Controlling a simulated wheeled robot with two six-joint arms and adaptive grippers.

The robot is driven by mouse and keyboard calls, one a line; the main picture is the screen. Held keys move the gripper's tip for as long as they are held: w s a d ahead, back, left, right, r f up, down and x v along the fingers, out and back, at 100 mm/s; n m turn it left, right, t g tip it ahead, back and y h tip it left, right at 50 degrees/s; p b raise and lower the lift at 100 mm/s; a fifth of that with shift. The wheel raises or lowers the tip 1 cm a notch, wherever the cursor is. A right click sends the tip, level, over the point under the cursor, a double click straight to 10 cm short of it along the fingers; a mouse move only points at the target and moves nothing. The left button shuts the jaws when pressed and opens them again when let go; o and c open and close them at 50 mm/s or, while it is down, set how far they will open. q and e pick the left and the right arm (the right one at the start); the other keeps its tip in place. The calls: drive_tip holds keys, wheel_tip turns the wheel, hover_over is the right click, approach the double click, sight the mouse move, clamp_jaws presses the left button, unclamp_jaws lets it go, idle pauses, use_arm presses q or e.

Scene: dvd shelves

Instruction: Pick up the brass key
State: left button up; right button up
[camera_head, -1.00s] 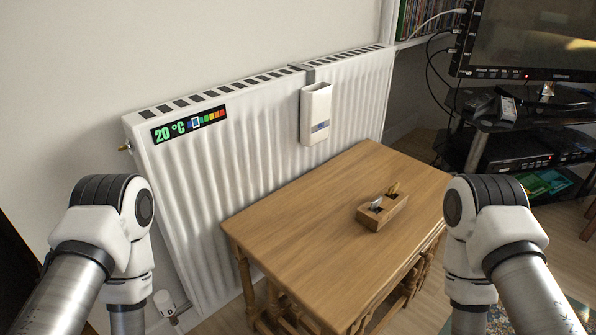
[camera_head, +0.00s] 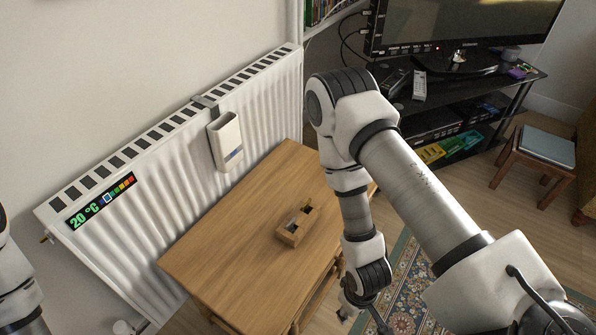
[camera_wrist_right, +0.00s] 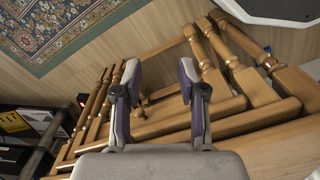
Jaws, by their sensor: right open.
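A small wooden block (camera_head: 288,236) stands on the wooden table (camera_head: 222,250) in the head view. A small brass-coloured piece, probably the brass key (camera_head: 307,208), shows at its far end. A darker slot or piece lies nearer; it is too small to tell which. My right gripper (camera_wrist_right: 158,80) is open and empty in the right wrist view, facing the turned legs and rails under the table. In the head view my right arm hangs down beyond the table's right side, apart from the block, with its gripper partly hidden. My left gripper is out of view.
A white radiator (camera_head: 180,165) with a white holder (camera_head: 225,143) stands behind the table. A television (camera_head: 470,25) on a black stand is at the back right. A patterned rug (camera_head: 405,285) and a small stool (camera_head: 535,160) are at right. Most of the tabletop is clear.

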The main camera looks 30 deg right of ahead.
sight(307, 202)
drive_tip(key=w+r+n+p, duration=0.2)
drive_tip(key=w+r+n, duration=0.1)
drive_tip(key=w+n, duration=0.1)
drive_tip(key=w+r+n+p, duration=0.1)
drive_tip(key=w+r+n, duration=0.3)
drive_tip(key=w, duration=0.3)
drive_tip(key=w+r+n+p, duration=0.2)
drive_tip(key=w+r+n, duration=0.2)
drive_tip(key=w+n, duration=0.1)
drive_tip(key=shift+w+d+n+p, duration=0.2)
drive_tip(key=shift+w+n+p, duration=0.15)
drive_tip(key=shift+n, duration=0.05)
drive_tip(key=w+r+n, duration=0.2)
drive_tip(key=w+n, duration=0.1)
drive_tip(key=w+r+n, duration=0.2)
drive_tip(key=w+n, duration=0.1)
drive_tip(key=w+r+n, duration=0.2)
drive_tip(key=w+n, duration=0.1)
drive_tip(key=shift+w+d+n, duration=0.3)
drive_tip(key=shift+d, duration=0.05)
drive_tip(key=f, duration=0.5)
drive_tip(key=f+b, duration=0.1)
drive_tip(key=f, duration=0.1)
drive_tip(key=shift+w+d+f, duration=0.15)
drive_tip(key=shift+w, duration=0.15)
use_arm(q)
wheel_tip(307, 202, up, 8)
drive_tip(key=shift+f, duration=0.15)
use_arm(e)
clamp_jaws()
